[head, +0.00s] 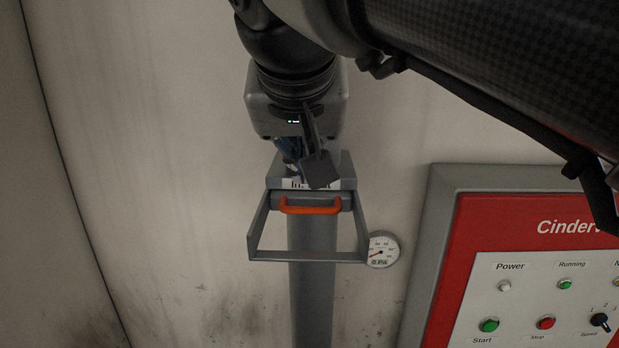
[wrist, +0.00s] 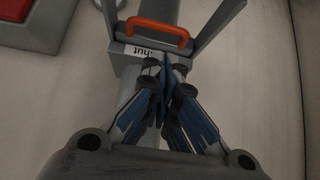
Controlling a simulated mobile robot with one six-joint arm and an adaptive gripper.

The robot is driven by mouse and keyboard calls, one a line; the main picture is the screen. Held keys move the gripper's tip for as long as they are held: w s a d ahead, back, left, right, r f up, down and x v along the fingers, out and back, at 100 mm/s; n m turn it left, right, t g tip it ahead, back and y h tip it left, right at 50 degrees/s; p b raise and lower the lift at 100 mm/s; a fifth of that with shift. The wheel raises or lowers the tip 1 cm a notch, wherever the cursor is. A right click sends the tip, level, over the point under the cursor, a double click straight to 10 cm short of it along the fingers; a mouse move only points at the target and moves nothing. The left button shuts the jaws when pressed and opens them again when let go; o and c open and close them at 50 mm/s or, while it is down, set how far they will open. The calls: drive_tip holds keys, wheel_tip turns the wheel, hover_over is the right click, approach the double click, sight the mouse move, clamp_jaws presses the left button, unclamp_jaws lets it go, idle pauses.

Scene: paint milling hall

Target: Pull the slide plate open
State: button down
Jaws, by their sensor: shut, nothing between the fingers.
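The slide plate's orange handle (head: 310,206) is a rounded bar on the front of a grey housing (head: 350,170) around a vertical grey pipe (head: 312,270). A grey frame (head: 308,255) extends forward around the handle. The handle also shows in the wrist view (wrist: 157,32), apart from my fingers. My gripper (head: 318,180) is shut and empty, just behind and above the handle in the head view. Its blue-padded fingertips (wrist: 165,72) meet near the label; whether they touch the housing I cannot tell.
A round pressure gauge (head: 382,249) sits right of the frame. A red and white control panel (head: 530,262) with buttons and a knob stands at the right. The wall (head: 150,150) left of the pipe is clear.

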sight(305, 197)
drive_tip(key=x, duration=0.9)
drive_tip(key=shift+w+f, duration=0.25)
